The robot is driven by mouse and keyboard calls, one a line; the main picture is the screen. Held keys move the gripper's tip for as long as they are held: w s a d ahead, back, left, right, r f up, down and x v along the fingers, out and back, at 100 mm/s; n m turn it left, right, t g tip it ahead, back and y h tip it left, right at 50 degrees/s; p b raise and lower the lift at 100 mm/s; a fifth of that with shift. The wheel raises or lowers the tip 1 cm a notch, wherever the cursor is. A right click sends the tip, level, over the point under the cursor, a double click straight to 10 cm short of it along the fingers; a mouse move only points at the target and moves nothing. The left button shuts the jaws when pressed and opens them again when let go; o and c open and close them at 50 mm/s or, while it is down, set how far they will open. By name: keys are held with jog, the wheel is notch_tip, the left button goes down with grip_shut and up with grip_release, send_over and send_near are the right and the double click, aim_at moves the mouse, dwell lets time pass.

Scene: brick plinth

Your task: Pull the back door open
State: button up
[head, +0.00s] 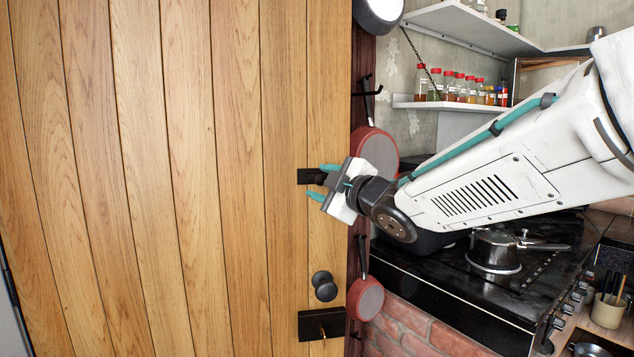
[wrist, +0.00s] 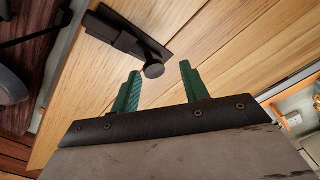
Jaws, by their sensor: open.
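The door (head: 190,180) is made of light wooden planks and fills the left half of the head view; its planks (wrist: 225,60) also fill the middle of the wrist view. A black latch (head: 305,176) with a small round stub sits near its right edge; the latch (wrist: 120,35) also shows in the wrist view. Below are a round black knob (head: 323,286) and a black lock plate (head: 312,325) with a key. My gripper (head: 320,182) is open at the latch. In the wrist view its green fingers (wrist: 160,74) stand on either side of the stub, apparently apart from it.
Red pans (head: 374,152) hang on the dark post right of the door. A black stove (head: 450,285) with a metal pot (head: 495,250) stands below my arm. A shelf (head: 450,106) holds several red-capped jars.

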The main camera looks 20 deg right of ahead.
jog(key=shift+v, duration=2.75)
